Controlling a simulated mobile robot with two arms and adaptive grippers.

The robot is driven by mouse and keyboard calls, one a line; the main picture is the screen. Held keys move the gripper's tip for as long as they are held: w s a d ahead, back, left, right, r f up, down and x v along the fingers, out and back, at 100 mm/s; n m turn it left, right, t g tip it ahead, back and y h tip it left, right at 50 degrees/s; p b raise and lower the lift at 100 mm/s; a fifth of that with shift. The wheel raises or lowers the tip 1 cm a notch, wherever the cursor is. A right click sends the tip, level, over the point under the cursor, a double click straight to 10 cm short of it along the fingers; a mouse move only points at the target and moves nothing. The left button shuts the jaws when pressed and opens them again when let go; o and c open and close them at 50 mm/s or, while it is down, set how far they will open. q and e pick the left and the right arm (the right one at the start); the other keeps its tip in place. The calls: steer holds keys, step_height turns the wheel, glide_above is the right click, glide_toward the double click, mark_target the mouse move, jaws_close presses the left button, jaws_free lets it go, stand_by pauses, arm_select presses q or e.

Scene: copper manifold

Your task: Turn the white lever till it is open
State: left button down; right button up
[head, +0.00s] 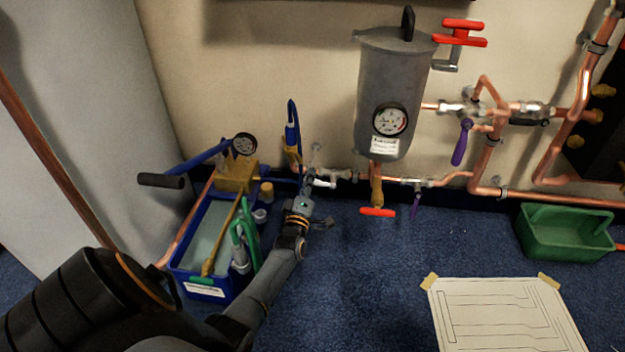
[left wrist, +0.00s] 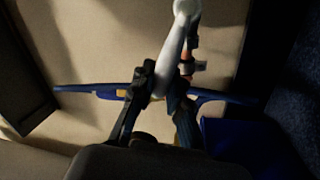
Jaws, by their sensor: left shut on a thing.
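The white lever (head: 323,183) sits low on the copper pipe run near the wall, to the right of the blue tub. Only a short white part shows in the head view, beside my left gripper (head: 309,187). In the left wrist view the white lever (left wrist: 173,45) runs from a rounded end at the top down between the two dark fingers of my left gripper (left wrist: 161,92). The gripper is shut on it. The lever's lower part is hidden by the fingers. My right gripper is not in view.
A blue tub (head: 179,258) with a brass pump and gauge stands left of my arm. A grey tank (head: 385,95) hangs right, with a red-handled valve (head: 377,212) below it. Purple levers (head: 461,143), a green tub (head: 566,249) and a paper diagram (head: 500,315) are farther right.

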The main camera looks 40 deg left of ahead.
arm_select(q)
steer(key=shift+s+f+n+b, duration=0.15)
steer(key=shift+f+n+b, duration=0.3)
steer(key=shift+f+n, duration=0.4)
steer(key=shift+a+f+n+g+y+b, duration=0.15)
steer(key=shift+f+n+y+b, duration=0.2)
steer(key=shift+n, duration=0.45)
steer(key=shift+f+n+g+y+b, duration=0.15)
steer(key=shift+f+n+y+b, duration=0.15)
steer(key=shift+n, duration=0.45)
